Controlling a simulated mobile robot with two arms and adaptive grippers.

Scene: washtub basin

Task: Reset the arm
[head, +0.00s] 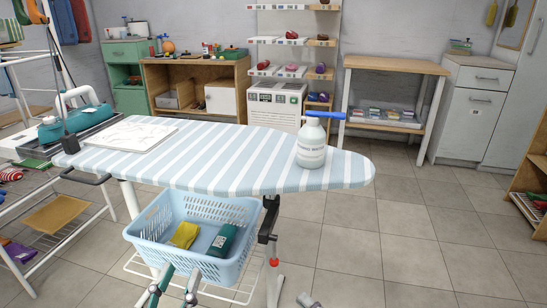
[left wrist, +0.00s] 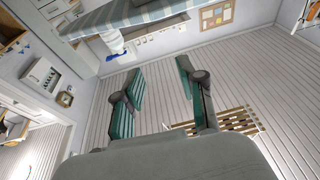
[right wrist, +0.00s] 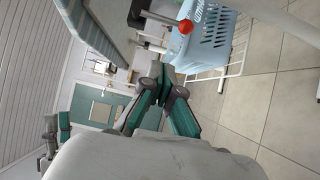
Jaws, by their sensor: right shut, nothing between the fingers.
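My left gripper (head: 174,283) is at the bottom of the head view, in front of the blue basket (head: 150,243). In the left wrist view its two teal-padded fingers (left wrist: 160,92) stand apart with nothing between them. My right gripper (right wrist: 167,78) shows in the right wrist view with its fingertips together and empty. It is below the ironing board, near the basket, which also shows there (right wrist: 213,40). In the head view I cannot make out its fingers clearly.
A striped ironing board (head: 215,160) spans the area above the basket. The basket holds a yellow item (head: 184,235) and a green item (head: 223,240).

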